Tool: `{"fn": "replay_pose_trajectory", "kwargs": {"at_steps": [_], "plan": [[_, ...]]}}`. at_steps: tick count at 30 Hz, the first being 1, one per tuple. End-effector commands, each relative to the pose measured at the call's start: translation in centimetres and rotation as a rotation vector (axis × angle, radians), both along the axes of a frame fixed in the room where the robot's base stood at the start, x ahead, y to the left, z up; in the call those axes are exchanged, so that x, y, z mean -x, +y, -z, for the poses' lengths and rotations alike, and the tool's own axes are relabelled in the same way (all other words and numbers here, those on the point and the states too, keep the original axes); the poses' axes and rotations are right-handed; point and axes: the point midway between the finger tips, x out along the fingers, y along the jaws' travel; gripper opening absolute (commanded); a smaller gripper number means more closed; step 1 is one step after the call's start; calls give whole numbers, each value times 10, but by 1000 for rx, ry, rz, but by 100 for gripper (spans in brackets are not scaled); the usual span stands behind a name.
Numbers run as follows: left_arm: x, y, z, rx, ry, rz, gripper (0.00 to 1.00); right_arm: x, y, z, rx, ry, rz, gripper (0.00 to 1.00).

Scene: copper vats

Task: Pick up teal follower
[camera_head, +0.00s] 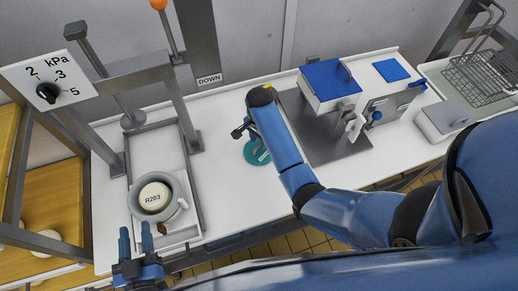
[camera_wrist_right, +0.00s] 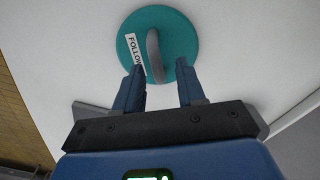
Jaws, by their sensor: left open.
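The teal follower (camera_head: 256,152) is a round teal disc lying on the white bench top. In the right wrist view the follower (camera_wrist_right: 184,36) shows a grey arched handle (camera_wrist_right: 153,52) and a white label reading "FOLLO", its end hidden by a finger. My right gripper (camera_wrist_right: 161,68) is open and empty. Its fingertips overlap the disc's near edge in that view, with the handle just beyond and between them. In the head view the right gripper (camera_head: 242,129) is at the follower, partly hidden by my arm. My left gripper (camera_head: 135,236) is open and empty at the lower left.
A grey press frame (camera_head: 180,105) stands left, with a pot (camera_head: 184,203) holding a white disc marked R203 (camera_head: 155,196) at its base. A blue-topped box (camera_head: 328,80) sits on a metal plate right of my arm. A wire basket (camera_head: 480,78) is far right.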

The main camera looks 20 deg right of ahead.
Motion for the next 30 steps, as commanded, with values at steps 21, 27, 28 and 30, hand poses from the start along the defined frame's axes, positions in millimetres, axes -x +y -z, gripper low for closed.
{"fn": "replay_pose_trajectory", "kwargs": {"at_steps": [21, 27, 28, 30], "plan": [[0, 0, -10, 0, 0, 0, 43, 3, 1, 33, -1, -1, 0, 18], [0, 0, -10, 0, 0, 0, 43, 3, 1, 33, -1, -1, 0, 0], [0, 0, -10, 0, 0, 0, 43, 3, 1, 33, 0, -1, 0, 0], [0, 0, -10, 0, 0, 0, 43, 3, 1, 33, 0, -1, 0, 0]]}}
